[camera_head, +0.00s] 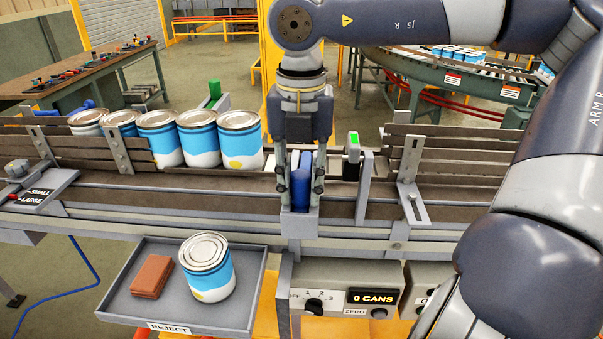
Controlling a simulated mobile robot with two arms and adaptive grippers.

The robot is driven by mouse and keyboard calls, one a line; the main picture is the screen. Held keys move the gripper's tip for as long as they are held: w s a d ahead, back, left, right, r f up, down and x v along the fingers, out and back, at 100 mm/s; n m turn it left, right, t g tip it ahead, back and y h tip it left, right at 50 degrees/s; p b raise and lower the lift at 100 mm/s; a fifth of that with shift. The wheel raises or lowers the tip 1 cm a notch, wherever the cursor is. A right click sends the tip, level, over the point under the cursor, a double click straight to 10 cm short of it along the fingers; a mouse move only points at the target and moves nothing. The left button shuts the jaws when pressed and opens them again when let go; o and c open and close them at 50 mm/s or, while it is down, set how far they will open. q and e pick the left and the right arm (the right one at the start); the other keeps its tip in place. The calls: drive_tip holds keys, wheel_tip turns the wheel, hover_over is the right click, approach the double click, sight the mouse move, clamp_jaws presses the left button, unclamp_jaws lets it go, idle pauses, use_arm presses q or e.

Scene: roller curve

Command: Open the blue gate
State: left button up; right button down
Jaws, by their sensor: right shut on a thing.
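The blue gate (303,172) stands upright at the conveyor, seen as a narrow blue piece between the fingers of my right gripper. My right gripper (301,192) points down and is shut on it, one finger on each side. The fingers and palm hide part of the gate. A grey bracket (299,226) sits just below the fingertips. A row of several blue-and-white cans (241,140) stands on the conveyor left of the gate. My left gripper does not show.
A reject tray (123,297) in front holds one can (207,268) and a brown block (152,277). A control box (336,278) reads "0 CANS". A sensor with a green light (353,147) stands right of the gripper. Metal guide rails (460,160) line the belt.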

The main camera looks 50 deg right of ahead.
drive_tip(key=shift+a, duration=0.1)
drive_tip(key=c, duration=1.5)
unclamp_jaws()
drive_tip(key=shift+s, duration=0.1)
drive_tip(key=shift+c, duration=0.2)
drive_tip(key=o, duration=0.3)
drive_tip(key=shift+a, duration=0.1)
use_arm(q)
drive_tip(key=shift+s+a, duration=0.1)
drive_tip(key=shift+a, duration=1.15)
use_arm(e)
drive_tip(key=shift+a, duration=0.1)
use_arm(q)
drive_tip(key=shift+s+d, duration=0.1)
use_arm(e)
drive_tip(key=shift+r, duration=0.1)
drive_tip(key=shift+d+r, duration=0.2)
drive_tip(key=shift+r, duration=0.1)
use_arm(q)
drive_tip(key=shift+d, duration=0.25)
use_arm(e)
wheel_tip(320, 180, up, 11)
drive_tip(key=shift+a+r, duration=0.15)
